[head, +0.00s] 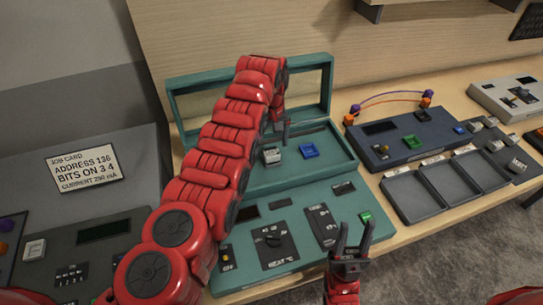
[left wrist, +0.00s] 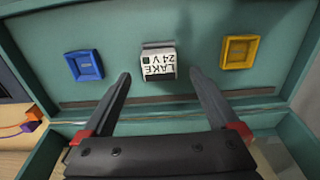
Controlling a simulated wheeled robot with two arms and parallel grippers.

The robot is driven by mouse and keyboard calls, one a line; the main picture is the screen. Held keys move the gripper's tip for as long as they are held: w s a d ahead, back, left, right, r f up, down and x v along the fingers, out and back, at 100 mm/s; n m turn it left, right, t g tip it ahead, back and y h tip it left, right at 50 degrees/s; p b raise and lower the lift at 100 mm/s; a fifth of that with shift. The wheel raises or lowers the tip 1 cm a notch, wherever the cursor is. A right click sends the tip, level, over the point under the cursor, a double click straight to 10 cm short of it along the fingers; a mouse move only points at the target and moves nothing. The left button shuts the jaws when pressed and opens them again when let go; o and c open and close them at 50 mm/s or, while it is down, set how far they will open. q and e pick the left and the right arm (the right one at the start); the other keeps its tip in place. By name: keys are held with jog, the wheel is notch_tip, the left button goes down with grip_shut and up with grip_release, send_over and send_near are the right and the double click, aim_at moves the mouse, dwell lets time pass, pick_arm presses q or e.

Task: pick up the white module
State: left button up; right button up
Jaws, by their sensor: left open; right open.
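The white module (head: 272,156) sits on the upper panel of the teal console (head: 345,205), beside a blue square frame (head: 309,150). In the left wrist view the module (left wrist: 158,60) shows a label reading "LAKE 24 V", upside down. It lies between the blue frame (left wrist: 84,65) and a yellow frame (left wrist: 238,52). My left gripper (left wrist: 160,76) is open and empty, its fingertips either side of the module in the picture but apart from it. My right gripper (head: 354,236) is open and empty over the console's front right. My left arm hides the yellow frame in the head view.
A dark blue box (head: 405,138) with orange and purple plugs and grey trays (head: 415,196) stand at the right. A job card (head: 82,168) lies at the left. The console's raised frame (head: 327,85) stands behind my left gripper.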

aim_at(271, 152)
pick_arm(q)
notch_tip(271, 152, down, 4)
jog(key=shift+s+f, duration=0.15)
jog(key=shift+c, duration=0.3)
jog(key=c, duration=1.4)
